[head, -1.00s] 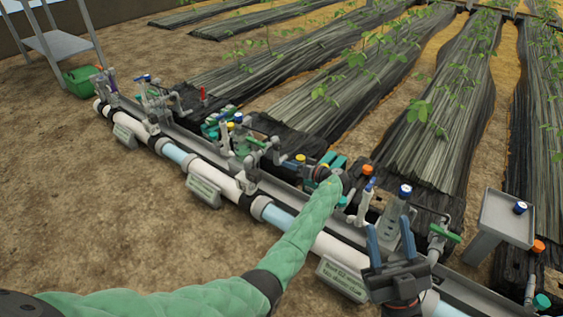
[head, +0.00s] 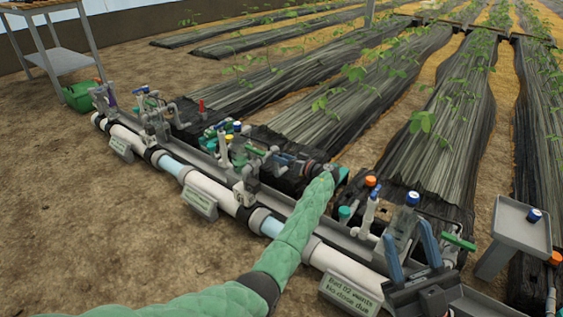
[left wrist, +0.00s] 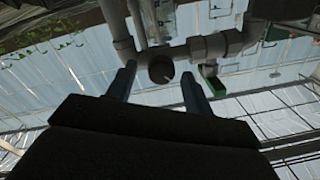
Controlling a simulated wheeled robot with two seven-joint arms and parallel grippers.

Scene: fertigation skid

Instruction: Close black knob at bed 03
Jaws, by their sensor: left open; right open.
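My left gripper (head: 309,168) is over the far side of the pipe skid, mostly hidden by my green-sleeved arm. In the left wrist view its two blue-grey fingers (left wrist: 158,72) are spread apart. A dark round knob or pipe end (left wrist: 161,67) shows between and just beyond them, below grey pipework; I cannot tell whether they touch. Whether this is the black knob of bed 03 is unclear. My right gripper (head: 412,248) is open and empty at the near right, with blue fingers pointing up, in front of the skid's valves.
An orange-capped fitting (head: 371,181) and a green-handled valve (head: 458,242) stand nearby. A grey stand (head: 516,228) is right. Bare soil lies in front.

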